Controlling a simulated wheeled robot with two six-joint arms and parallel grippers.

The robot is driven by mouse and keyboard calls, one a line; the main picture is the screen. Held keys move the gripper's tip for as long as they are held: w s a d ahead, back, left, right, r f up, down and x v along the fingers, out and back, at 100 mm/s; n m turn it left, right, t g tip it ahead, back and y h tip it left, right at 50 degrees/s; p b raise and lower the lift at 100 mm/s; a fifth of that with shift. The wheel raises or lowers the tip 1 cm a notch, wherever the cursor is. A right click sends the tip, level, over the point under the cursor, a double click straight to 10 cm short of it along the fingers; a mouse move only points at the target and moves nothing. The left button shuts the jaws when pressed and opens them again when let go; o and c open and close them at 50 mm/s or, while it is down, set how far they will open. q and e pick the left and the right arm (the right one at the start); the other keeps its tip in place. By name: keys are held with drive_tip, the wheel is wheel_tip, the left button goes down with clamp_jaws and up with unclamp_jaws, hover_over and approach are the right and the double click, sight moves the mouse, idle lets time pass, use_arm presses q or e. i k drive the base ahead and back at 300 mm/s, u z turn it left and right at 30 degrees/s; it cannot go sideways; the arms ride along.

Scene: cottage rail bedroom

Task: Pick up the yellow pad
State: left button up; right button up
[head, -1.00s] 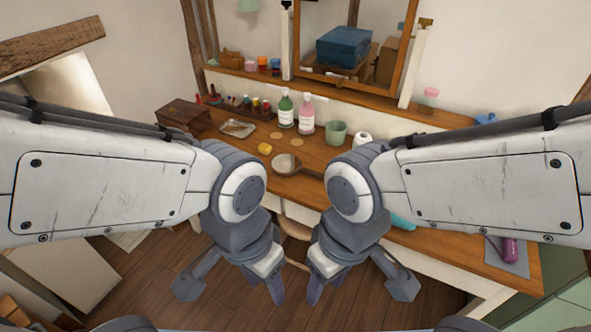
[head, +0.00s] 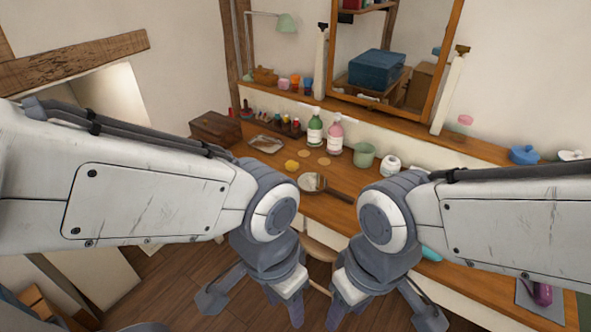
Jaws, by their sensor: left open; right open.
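The yellow pad (head: 291,165) is a small yellow piece lying on the wooden dressing table (head: 330,209), left of a round hand mirror (head: 312,183). Nothing covers it. My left gripper (head: 252,308) is open and empty, low in front of the table and well below the pad. My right gripper (head: 385,318) is open and empty, also low in front of the table, to the right of the left one. Neither gripper touches anything that I can see.
A small tray (head: 266,144) and a wooden box (head: 215,129) are to the left. A stool (head: 320,250) is partly hidden between my arms.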

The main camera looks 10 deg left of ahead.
sight(291, 165)
drive_tip(key=k, duration=0.65)
drive_tip(key=u, duration=0.55)
drive_tip(key=i, duration=0.65)
drive_tip(key=u, duration=0.6)
drive_tip(key=i, duration=0.75)
drive_tip(key=z, duration=0.7)
drive_tip(key=i, duration=0.8)
drive_tip(key=z, duration=0.8)
